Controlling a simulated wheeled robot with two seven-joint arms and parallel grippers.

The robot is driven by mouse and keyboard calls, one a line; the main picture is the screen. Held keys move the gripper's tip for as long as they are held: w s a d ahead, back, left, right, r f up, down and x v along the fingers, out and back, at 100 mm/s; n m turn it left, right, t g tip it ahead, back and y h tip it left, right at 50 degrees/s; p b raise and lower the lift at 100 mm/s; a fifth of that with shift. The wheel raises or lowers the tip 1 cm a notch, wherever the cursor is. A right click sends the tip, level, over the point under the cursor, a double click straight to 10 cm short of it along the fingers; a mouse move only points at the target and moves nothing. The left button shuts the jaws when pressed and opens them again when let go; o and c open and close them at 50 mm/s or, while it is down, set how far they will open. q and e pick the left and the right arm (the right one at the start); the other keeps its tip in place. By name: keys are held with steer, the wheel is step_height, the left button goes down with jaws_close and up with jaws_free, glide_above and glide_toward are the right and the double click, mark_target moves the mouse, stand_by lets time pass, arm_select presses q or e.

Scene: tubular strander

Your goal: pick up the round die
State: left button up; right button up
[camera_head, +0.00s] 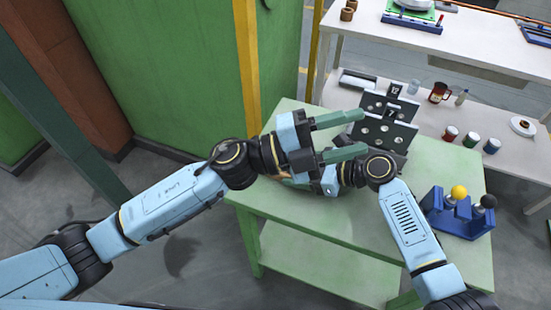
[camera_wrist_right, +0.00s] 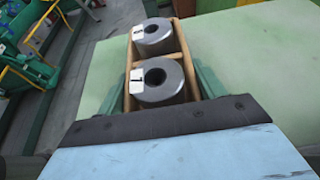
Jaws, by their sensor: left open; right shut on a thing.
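Two grey round dies with white number tags sit in a narrow wooden tray (camera_wrist_right: 184,52) in the right wrist view. The near die (camera_wrist_right: 157,82) has a tag that looks like 7; the far die (camera_wrist_right: 154,37) has a tag I cannot read surely. My right gripper (camera_wrist_right: 160,92) is shut on the wooden tray, one green finger along each side. In the head view, its fingers and most of the tray are hidden behind my left gripper (camera_head: 352,134). My left gripper is open and empty, its green fingers pointing right above the green table (camera_head: 325,225).
A dark rack of plates with holes (camera_head: 385,132) stands at the table's back. A blue stand (camera_head: 457,219) with yellow and black knobs is at the right. A white bench (camera_head: 440,110) behind holds cans and a mug. A yellow post (camera_head: 247,65) stands left.

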arm_select(q)
steer(key=w+a+f+n+t+y, duration=0.35)
steer(key=a+n+t+y, duration=0.25)
steer(key=a+n+t, duration=0.65)
steer(key=s+a+f+n+g+y, duration=0.1)
steer(key=a+f+n+y, duration=0.1)
steer(key=f+n, duration=0.2)
steer(key=s+a+f+n+g+y, duration=0.1)
steer(key=a+f+n+y, duration=0.1)
steer(key=f+n+y, duration=0.1)
steer(key=s+a+f+n+g+y, duration=0.2)
steer(key=f+n, duration=0.3)
steer(key=shift+n+y, duration=0.25)
steer(key=shift+y, duration=0.15)
steer(key=x, duration=1)
steer(key=shift+r, duration=0.25)
steer(key=shift+x, duration=0.75)
